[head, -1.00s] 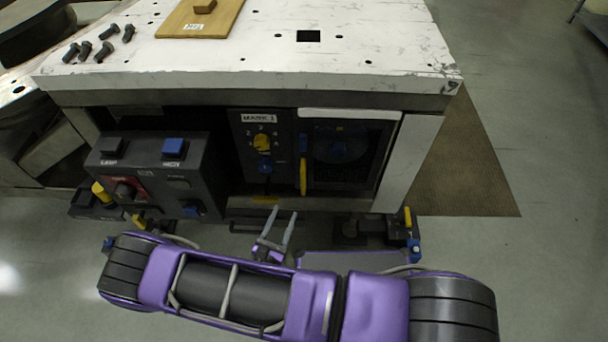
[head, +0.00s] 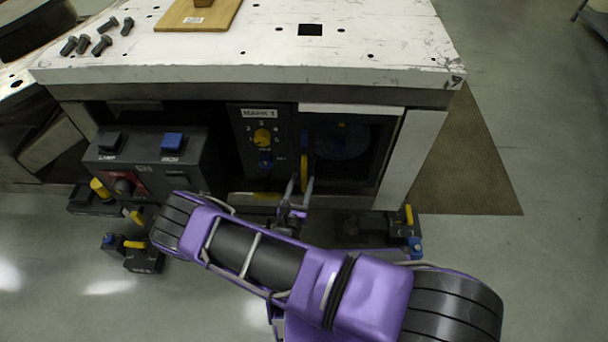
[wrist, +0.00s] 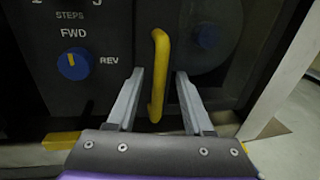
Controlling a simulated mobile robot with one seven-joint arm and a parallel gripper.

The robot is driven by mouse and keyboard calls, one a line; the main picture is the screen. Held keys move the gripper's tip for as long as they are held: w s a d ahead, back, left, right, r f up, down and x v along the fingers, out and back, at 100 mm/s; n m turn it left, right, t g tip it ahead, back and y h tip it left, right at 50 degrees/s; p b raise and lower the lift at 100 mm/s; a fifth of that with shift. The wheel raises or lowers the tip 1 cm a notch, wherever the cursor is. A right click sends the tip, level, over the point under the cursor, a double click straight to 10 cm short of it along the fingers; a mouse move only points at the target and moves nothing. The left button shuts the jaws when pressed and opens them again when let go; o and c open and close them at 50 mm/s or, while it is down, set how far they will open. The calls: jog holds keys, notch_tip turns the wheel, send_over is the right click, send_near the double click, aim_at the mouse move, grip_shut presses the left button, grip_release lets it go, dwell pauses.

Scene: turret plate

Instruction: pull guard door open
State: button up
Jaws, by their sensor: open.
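The guard door (head: 343,150) is a dark, see-through panel at the right of the cabinet front, and it looks shut. Its yellow upright bar handle (head: 304,172) is on the door's left side. In the wrist view the handle (wrist: 158,75) stands between my two grey fingers, with a gap to each side. My gripper (head: 294,187) is open, just in front of the handle's lower part. In the wrist view the fingertips (wrist: 160,75) point at the door and do not touch the handle. A round dark disc (wrist: 212,40) shows behind the panel.
Left of the door is a panel with a yellow knob (head: 262,137) and a blue FWD/REV knob (wrist: 73,66). A dark control box (head: 150,160) juts out further left. A low dark block (head: 372,228) stands at the lower right. Open floor lies right.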

aim_at(303, 177)
jog(key=shift+x, duration=1.65)
grip_shut()
